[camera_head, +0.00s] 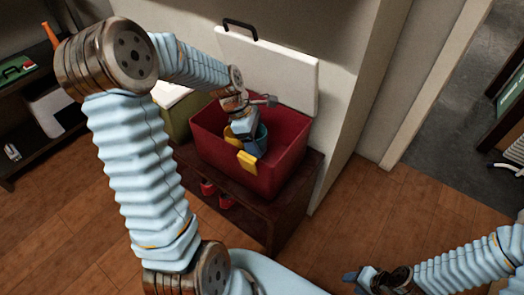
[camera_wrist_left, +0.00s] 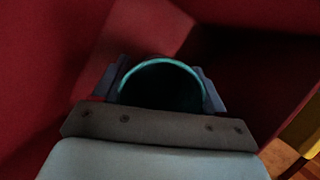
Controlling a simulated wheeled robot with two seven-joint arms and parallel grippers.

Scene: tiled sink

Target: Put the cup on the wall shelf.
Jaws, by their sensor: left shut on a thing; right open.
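The cup (camera_head: 262,132) is a teal-rimmed vessel inside the red cooler box (camera_head: 285,165), largely hidden by my left gripper (camera_head: 253,140). My left gripper reaches down into the cooler and is shut on the cup. In the left wrist view, the fingers sit on both sides of the cup's round teal rim (camera_wrist_left: 160,64), and its inside is dark. My right gripper (camera_head: 362,277) is at the lower right, over the wooden floor, open and far from the cup. I cannot make out which shelf is the wall shelf.
The cooler's white lid (camera_head: 285,72) stands open against the wall, and a yellow latch (camera_head: 248,160) hangs on its front. The cooler stands on a low dark bench (camera_head: 245,215) with red items below. A dark shelf unit (camera_head: 30,125) stands at left. Floor is clear at right.

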